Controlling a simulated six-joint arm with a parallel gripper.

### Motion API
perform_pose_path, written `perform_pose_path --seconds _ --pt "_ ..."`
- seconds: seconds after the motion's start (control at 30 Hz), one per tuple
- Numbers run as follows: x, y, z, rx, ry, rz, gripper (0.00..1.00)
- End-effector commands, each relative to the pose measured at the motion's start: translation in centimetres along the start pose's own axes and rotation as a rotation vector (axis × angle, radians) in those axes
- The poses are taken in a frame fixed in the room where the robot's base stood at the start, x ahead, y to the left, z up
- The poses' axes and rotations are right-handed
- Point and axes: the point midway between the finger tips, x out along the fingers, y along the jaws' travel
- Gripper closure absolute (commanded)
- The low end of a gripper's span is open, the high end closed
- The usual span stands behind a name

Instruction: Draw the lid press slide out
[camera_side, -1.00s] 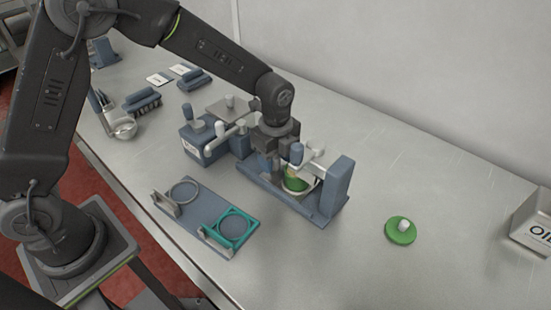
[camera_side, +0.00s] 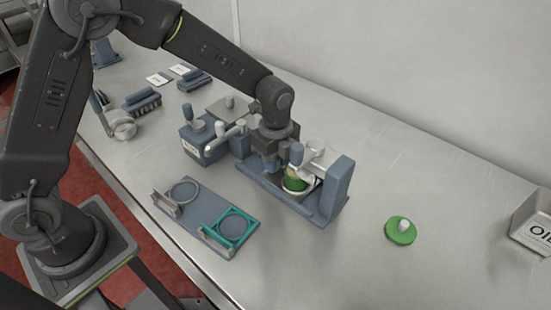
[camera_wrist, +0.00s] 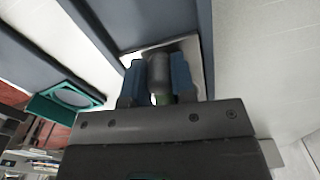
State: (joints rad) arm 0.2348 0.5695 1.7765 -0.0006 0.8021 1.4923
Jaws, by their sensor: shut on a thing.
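The lid press is a blue-grey base with an upright post (camera_side: 337,190) at its right end and a pale arm reaching left from it. My gripper (camera_side: 272,166) is down at the press, just left of the kettle. In the wrist view its blue fingertips close on both sides of a grey upright handle (camera_wrist: 159,78), which I take to be the slide's. A pale plate shows behind it. The fingers and wrist hide the rest of the slide.
A green lid with a white knob (camera_side: 401,230) lies at the right. A blue-grey tray (camera_side: 197,219) with a grey and a teal ring lies in front. A blue box unit (camera_side: 206,148) stands close on the left.

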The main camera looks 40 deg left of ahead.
Motion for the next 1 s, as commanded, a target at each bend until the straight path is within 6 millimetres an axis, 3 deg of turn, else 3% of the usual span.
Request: perform_pose_path --seconds 0.2,0.43,0.7,0.73,1.0 --pt "-0.1 0.0 0.3 -0.002 0.0 0.0 1.0" --pt "-0.1 0.5 3.3 -0.004 0.0 -0.001 1.0" --pt "-0.1 0.5 3.4 0.0 0.0 -0.002 1.0" --pt "-0.1 0.5 3.4 0.0 0.0 -0.002 0.73" --pt "-0.1 0.5 3.4 0.0 0.0 -0.001 0.5"
